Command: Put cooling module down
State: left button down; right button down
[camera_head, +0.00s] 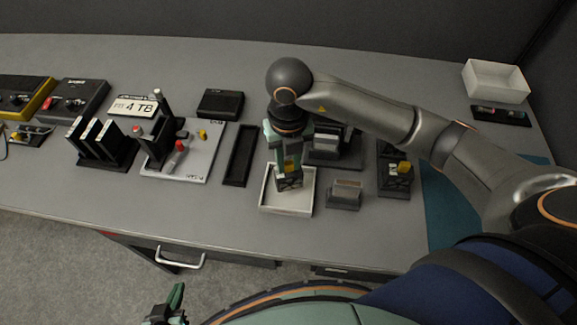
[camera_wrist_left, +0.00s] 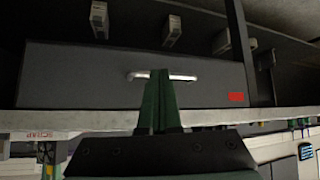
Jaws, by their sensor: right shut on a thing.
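My right gripper (camera_head: 287,172) reaches down over the white tray (camera_head: 263,206) in the middle of the table. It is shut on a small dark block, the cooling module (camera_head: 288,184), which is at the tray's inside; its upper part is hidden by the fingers. I cannot tell whether the module touches the tray floor. My left gripper (camera_head: 172,304) is low at the front, off the table. In the left wrist view, its green fingers (camera_wrist_left: 159,100) are together and empty, with a drawer front (camera_wrist_left: 80,75) beyond them.
A grey block (camera_head: 345,194) stands right of the tray, with a dark holder (camera_head: 395,178) further right. A long black tray (camera_head: 239,155) lies close on the left. A board with tools (camera_head: 190,163) and black racks (camera_head: 105,150) are further left. Bare table lies in front.

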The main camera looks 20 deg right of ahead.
jog(key=shift+s+f, duration=0.1)
jog(key=shift+f, duration=1.2)
jog(key=shift+f, duration=0.1)
jog(key=shift+f, duration=0.3)
jog(key=c, duration=0.7)
grip_release()
jog(key=shift+r, duration=0.1)
jog(key=shift+r, duration=0.65)
notch_tip(320, 180, up, 11)
jog(key=shift+r+p, duration=0.15)
jog(key=shift+p, duration=0.2)
